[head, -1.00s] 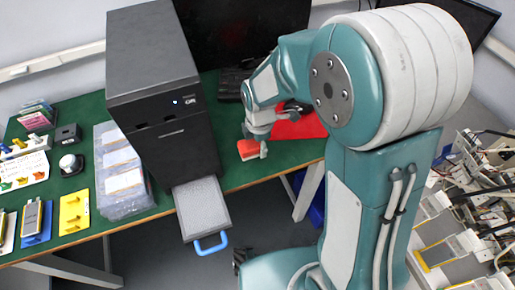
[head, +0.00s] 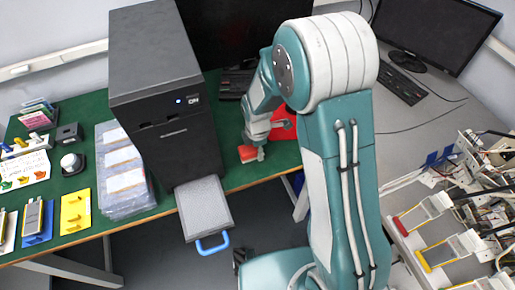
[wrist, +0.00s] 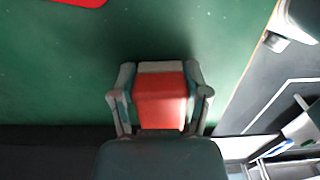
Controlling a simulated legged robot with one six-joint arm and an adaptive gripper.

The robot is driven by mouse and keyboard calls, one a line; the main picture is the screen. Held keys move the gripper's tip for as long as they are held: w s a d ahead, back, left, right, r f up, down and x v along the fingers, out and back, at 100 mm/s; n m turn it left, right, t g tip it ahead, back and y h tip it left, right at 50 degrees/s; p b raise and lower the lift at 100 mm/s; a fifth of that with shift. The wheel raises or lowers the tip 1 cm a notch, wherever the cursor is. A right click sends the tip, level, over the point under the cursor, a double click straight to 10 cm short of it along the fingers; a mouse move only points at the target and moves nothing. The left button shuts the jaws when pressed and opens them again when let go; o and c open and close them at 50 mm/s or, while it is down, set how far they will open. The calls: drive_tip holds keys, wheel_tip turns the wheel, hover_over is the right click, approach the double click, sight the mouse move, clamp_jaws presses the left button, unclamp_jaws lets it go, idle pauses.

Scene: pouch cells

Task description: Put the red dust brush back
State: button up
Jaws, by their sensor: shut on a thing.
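The red dust brush (head: 247,153) is at the front edge of the green table, left of the red patch. In the wrist view the red brush (wrist: 160,103) sits between the two fingers, with a pale strip along its far end. My gripper (head: 254,153) is shut on it, one finger on each side; the same gripper (wrist: 160,95) fills the middle of the wrist view. I cannot tell whether the brush touches the table. A flat red patch (head: 284,126) lies behind the gripper, partly hidden by my arm; its corner (wrist: 82,2) shows in the wrist view.
A black tower cabinet (head: 158,100) with an open grey drawer (head: 204,207) and blue handle stands left of the gripper. A dark monitor (head: 235,30) and keyboard (head: 235,83) are behind. Bagged stacks (head: 124,180) lie further left.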

drive_tip(key=o, duration=1.2)
wheel_tip(320, 180, up, 12)
drive_tip(key=s+d+r+m+t, duration=0.1)
drive_tip(key=s+d+r+m, duration=0.25)
drive_tip(key=r+m, duration=0.2)
drive_tip(key=s+d+r+m+t, duration=0.2)
drive_tip(key=s+d+r+m, duration=0.15)
drive_tip(key=r, duration=0.25)
drive_tip(key=s+d+r+m+t, duration=0.1)
drive_tip(key=s+d+r+m, duration=0.1)
drive_tip(key=s+m, duration=0.4)
drive_tip(key=s+d+r+m+t, duration=0.1)
drive_tip(key=s+d+r+m, duration=0.1)
drive_tip(key=s+m, duration=0.4)
drive_tip(key=shift+s+r+t, duration=0.3)
drive_tip(key=shift+s+r, duration=0.1)
drive_tip(key=shift+r, duration=0.25)
